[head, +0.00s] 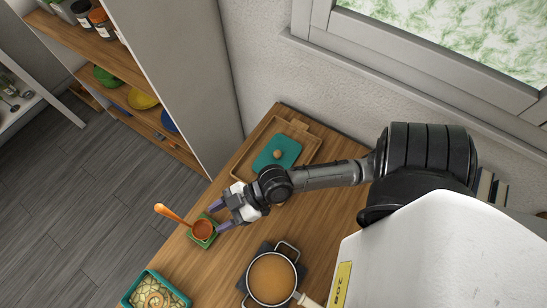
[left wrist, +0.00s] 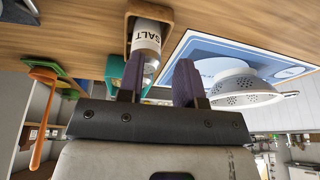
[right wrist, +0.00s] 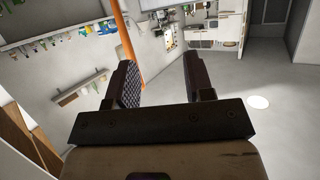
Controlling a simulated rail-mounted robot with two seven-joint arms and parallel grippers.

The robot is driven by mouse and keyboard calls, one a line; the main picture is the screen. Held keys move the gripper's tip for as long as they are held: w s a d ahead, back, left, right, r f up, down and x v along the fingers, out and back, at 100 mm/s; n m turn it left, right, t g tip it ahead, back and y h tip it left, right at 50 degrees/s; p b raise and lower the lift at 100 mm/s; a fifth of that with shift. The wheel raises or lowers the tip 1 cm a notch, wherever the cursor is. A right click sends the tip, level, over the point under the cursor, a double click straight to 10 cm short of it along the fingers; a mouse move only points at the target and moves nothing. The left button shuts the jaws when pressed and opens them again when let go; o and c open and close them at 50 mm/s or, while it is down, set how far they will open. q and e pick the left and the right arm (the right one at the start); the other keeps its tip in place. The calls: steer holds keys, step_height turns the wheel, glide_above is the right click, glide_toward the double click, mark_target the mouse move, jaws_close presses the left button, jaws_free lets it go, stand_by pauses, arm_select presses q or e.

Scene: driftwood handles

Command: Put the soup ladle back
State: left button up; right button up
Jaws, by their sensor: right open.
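The orange soup ladle (head: 175,215) rests with its bowl on a small green square rest (head: 201,244) at the table's left edge; its handle sticks out over the floor. My right gripper (head: 217,216) is open beside the bowl. In the right wrist view the ladle's orange handle (right wrist: 129,48) passes beside the left finger, not clearly between the fingers. In the left wrist view the ladle (left wrist: 39,120) shows at the left. My left gripper (left wrist: 158,70) is open in front of a salt shaker (left wrist: 147,42); the head view does not show it.
A pot of soup (head: 271,280) stands at the front of the table, a teal dish of food (head: 181,298) at the front left. A teal lid (head: 277,152) lies on a wooden tray (head: 256,137) at the back. A colander (left wrist: 245,90) is near my left gripper.

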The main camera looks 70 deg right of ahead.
steer(key=s+d+f+m+g+h, duration=0.3)
steer(key=s+h, duration=0.1)
steer(key=s, duration=0.2)
steer(key=s+d+f+m+g+h, duration=0.3)
steer(key=s+d+f+h, duration=0.1)
steer(key=s+h, duration=0.1)
steer(key=shift+s+d+f+m+h, duration=0.15)
steer(key=shift+s+d+m+h, duration=0.2)
steer(key=shift+s, duration=0.25)
steer(key=shift+a, duration=0.15)
